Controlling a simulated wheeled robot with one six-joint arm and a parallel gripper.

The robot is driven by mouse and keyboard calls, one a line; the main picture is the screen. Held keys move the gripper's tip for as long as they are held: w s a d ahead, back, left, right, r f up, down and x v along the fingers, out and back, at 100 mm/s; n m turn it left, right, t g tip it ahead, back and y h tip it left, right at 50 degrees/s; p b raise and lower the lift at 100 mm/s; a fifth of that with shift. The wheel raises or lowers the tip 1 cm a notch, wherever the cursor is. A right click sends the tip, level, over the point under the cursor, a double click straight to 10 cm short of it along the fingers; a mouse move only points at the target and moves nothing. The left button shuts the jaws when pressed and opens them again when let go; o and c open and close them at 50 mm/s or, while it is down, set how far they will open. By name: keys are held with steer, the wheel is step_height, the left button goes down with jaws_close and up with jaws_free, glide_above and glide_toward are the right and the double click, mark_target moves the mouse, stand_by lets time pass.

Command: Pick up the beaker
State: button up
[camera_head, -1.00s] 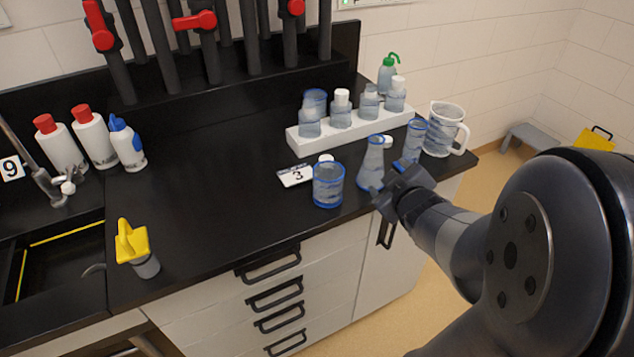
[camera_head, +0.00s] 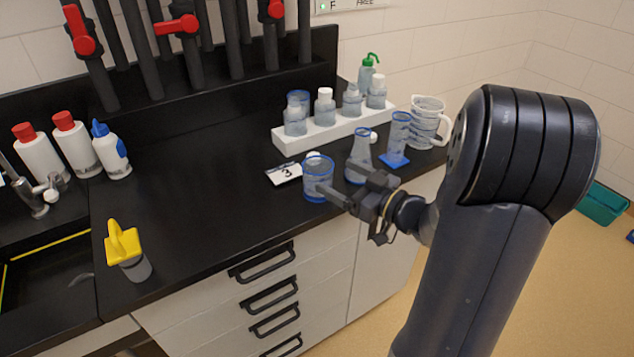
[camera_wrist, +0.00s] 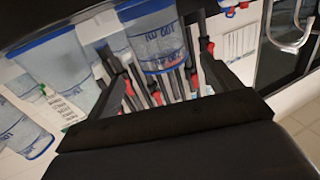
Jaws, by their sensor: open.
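The beaker (camera_head: 317,172) is a clear glass with a blue rim, upright on the black counter near its front edge. My gripper (camera_head: 340,183) is open and reaches toward it from the right, with one finger across the beaker's front side. In the wrist view the beaker (camera_wrist: 158,42) shows between the two spread fingers of my gripper (camera_wrist: 156,55). I cannot tell whether a finger touches the glass.
A conical flask (camera_head: 359,160) stands close right of the beaker, with a blue-based cylinder (camera_head: 397,140) and a jug (camera_head: 426,125) beyond. A number 3 card (camera_head: 284,173) lies left. A white rack (camera_head: 330,133) with bottles is behind. The left counter is mostly clear.

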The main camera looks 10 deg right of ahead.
mark_target(331, 173)
steer(key=x, duration=0.3)
steer(key=shift+w+a, duration=0.15)
steer(key=shift+w, duration=0.05)
steer(key=shift+f+p+x, duration=0.15)
steer(key=shift+x, duration=1.15)
steer(key=shift+f+p+x, duration=0.15)
steer(key=shift+x, duration=1.15)
steer(key=shift+s+a, duration=0.1)
steer(key=shift+c, duration=0.3)
steer(key=c, duration=1)
steer(key=shift+o, duration=0.2)
